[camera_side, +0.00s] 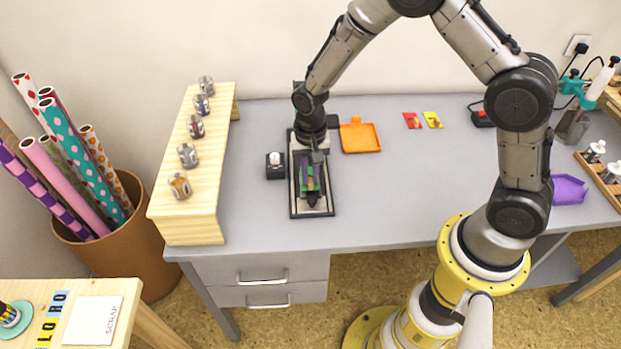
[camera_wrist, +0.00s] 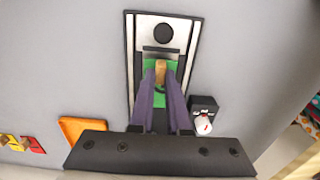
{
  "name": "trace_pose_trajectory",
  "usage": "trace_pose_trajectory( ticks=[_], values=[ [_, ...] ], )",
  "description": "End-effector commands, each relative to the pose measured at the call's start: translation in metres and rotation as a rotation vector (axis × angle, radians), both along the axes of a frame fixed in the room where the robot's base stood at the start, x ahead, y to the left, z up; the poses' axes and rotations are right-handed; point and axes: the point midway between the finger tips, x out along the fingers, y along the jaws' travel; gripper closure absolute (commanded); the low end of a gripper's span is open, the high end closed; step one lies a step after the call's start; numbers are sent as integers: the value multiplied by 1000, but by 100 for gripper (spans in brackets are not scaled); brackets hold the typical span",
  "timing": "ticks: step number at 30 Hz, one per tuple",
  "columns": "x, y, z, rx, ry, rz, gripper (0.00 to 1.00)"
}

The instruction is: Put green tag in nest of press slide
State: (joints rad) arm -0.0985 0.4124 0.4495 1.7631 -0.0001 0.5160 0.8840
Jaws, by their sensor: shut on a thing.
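The green tag (camera_wrist: 151,64) is at the middle of the press slide, between its silver side rails. A tan patch or knob shows on it between my fingers. My gripper (camera_wrist: 161,76) has purple fingers shut on the green tag. In the side view the gripper (camera_side: 308,184) is low over the press, and green (camera_side: 316,172) shows beside the fingers. The press slide (camera_wrist: 132,50) is a black frame with pale rails; it also shows in the side view (camera_side: 295,204). The fingers hide the nest, so I cannot tell whether the tag is fully seated.
A small black block with a white-topped piece (camera_side: 275,167) stands close left of the press. An orange tray (camera_side: 361,139) and red (camera_side: 412,120) and yellow (camera_side: 433,119) tags lie to the right. A wooden rack (camera_side: 190,190) stands at left.

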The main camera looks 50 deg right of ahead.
Motion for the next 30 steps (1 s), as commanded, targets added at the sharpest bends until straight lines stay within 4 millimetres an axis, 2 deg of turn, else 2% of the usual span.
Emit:
trace_pose_trajectory(
  ticks=[3,14,15,20,30],
  values=[
    [-1,0,-15,0,3,0,100],
    [-1,0,-18,0,1,0,100],
    [0,0,-19,0,0,0,84],
    [0,0,-18,0,0,0,55],
    [0,0,-15,0,0,0,55]
  ],
)
